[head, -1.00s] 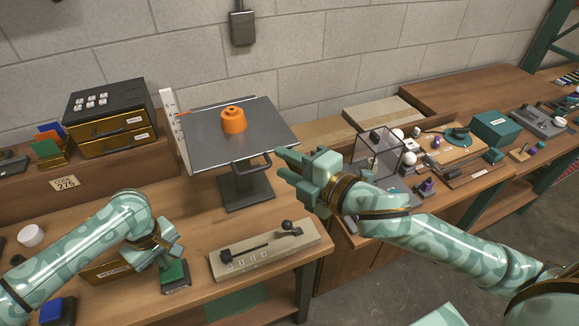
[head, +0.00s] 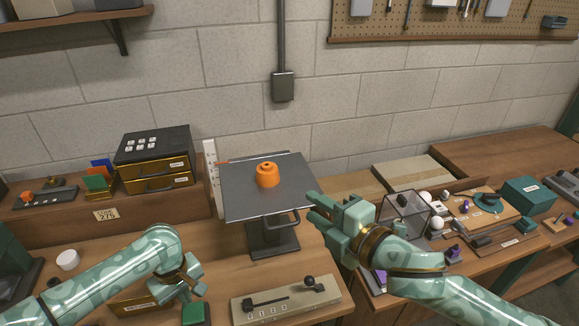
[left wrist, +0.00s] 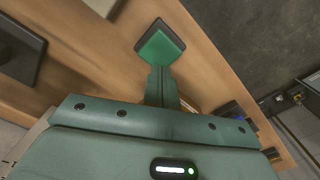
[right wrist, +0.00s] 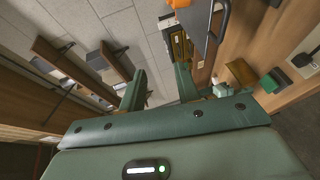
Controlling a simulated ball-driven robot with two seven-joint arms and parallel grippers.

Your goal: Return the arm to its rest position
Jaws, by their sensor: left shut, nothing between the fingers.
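My left gripper (head: 194,284) is low over the front of the bench, shut and empty, close to a green-topped block (head: 196,314). In the left wrist view the shut fingers (left wrist: 161,82) point at that green block (left wrist: 160,47); whether they touch it I cannot tell. My right gripper (head: 313,207) is raised beside the right edge of a dark tilted platform (head: 235,203). In the right wrist view its two fingers (right wrist: 160,88) stand apart with nothing between them. An orange knob-like part (head: 267,177) sits on the platform.
A base with a slider lever (head: 285,306) lies at the front, between the arms. A clear box (head: 405,213) and several small parts stand right of my right gripper. A drawer unit (head: 153,160) stands back left. The wall is behind.

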